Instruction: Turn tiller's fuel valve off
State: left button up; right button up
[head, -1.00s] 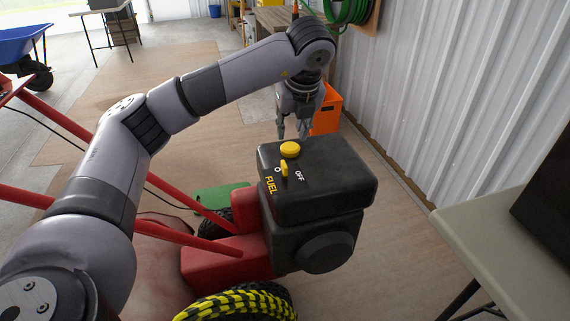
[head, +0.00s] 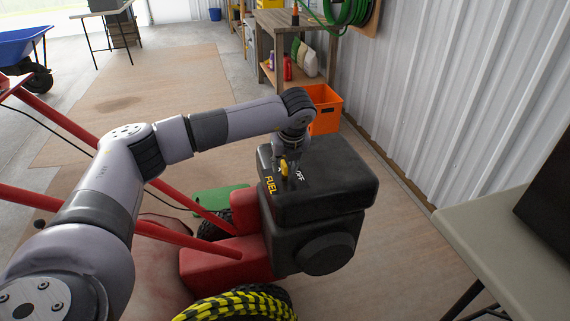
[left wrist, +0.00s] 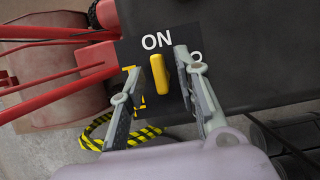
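The tiller (head: 225,258) is red with a black engine block (head: 335,185). On its top is a small yellow fuel valve lever (head: 284,171), beside the FUEL and OFF lettering. In the left wrist view the lever (left wrist: 159,74) is upright in the picture, slightly tilted, with its upper end near the word ON. My left gripper (head: 290,165) is down at the lever. In the left wrist view its two fingers (left wrist: 157,64) are open, one on each side of the lever, with visible gaps. The yellow cap is hidden behind the gripper. My right gripper is not in view.
Red handlebars (head: 75,130) run past my left arm. An orange crate (head: 325,108) and a wooden shelf (head: 283,20) stand behind the tiller, with a metal wall (head: 450,90) at right. A grey table (head: 500,225) is at the right front.

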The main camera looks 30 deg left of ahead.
pick_arm(q)
jog(key=shift+c, duration=0.4)
grip_shut()
